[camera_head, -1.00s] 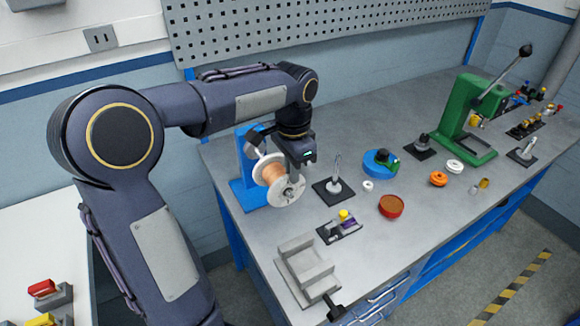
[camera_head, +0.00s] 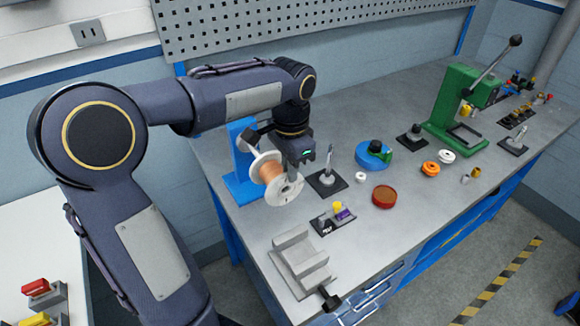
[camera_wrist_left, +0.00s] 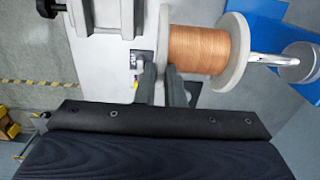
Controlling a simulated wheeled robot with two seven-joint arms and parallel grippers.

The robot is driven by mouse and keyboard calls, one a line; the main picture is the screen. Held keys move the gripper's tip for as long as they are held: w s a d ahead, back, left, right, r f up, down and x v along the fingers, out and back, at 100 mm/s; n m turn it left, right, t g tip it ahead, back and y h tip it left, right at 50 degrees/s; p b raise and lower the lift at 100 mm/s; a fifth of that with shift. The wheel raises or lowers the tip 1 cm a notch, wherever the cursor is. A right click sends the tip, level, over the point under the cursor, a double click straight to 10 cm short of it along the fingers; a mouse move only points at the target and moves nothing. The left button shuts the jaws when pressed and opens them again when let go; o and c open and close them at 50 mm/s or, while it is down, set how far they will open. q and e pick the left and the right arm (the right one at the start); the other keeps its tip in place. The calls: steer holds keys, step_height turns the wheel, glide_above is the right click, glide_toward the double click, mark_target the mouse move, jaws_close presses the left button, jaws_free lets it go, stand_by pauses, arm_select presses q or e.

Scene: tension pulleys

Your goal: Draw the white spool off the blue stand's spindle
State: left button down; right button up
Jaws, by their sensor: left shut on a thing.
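The white spool (camera_head: 271,174), wound with copper-coloured wire, is at the blue stand (camera_head: 240,168) on the left of the bench. In the left wrist view the spool (camera_wrist_left: 234,52) shows at the top right, with a bare length of silver spindle (camera_wrist_left: 268,60) between its flange and the stand (camera_wrist_left: 288,22). How much spindle remains inside the spool is hidden. My left gripper (camera_head: 298,172) is shut on the spool's outer flange; its two dark fingers (camera_wrist_left: 164,82) straddle that flange in the wrist view. My right gripper is not in view.
A black base with an upright pin (camera_head: 326,178) stands just right of the spool. A grey vise (camera_head: 300,262) and a small dark fixture (camera_head: 332,220) lie in front. A blue pulley (camera_head: 373,155), a red-brown dish (camera_head: 384,196) and a green press (camera_head: 455,110) are farther right.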

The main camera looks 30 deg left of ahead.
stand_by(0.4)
arm_select(q)
steer(key=shift+s+d, duration=0.4)
steer(key=shift+d, duration=0.4)
steer(key=shift+s+d, duration=0.4)
steer(key=shift+d, duration=0.35)
steer(key=shift+d, duration=0.1)
steer(key=shift+s+d, duration=0.4)
steer(key=shift+d, duration=0.35)
steer(key=shift+s+d, duration=0.4)
steer(key=shift+d, duration=0.3)
steer(key=shift+s+d, duration=0.45)
steer(key=shift+d, duration=0.35)
steer(key=shift+s+d, duration=0.4)
steer(key=shift+d, duration=0.35)
steer(key=shift+s+d, duration=0.3)
steer(key=shift+d, duration=0.3)
steer(key=shift+s+d, duration=0.3)
steer(key=shift+d, duration=0.3)
steer(key=shift+s+d, duration=0.3)
steer(key=shift+d, duration=0.3)
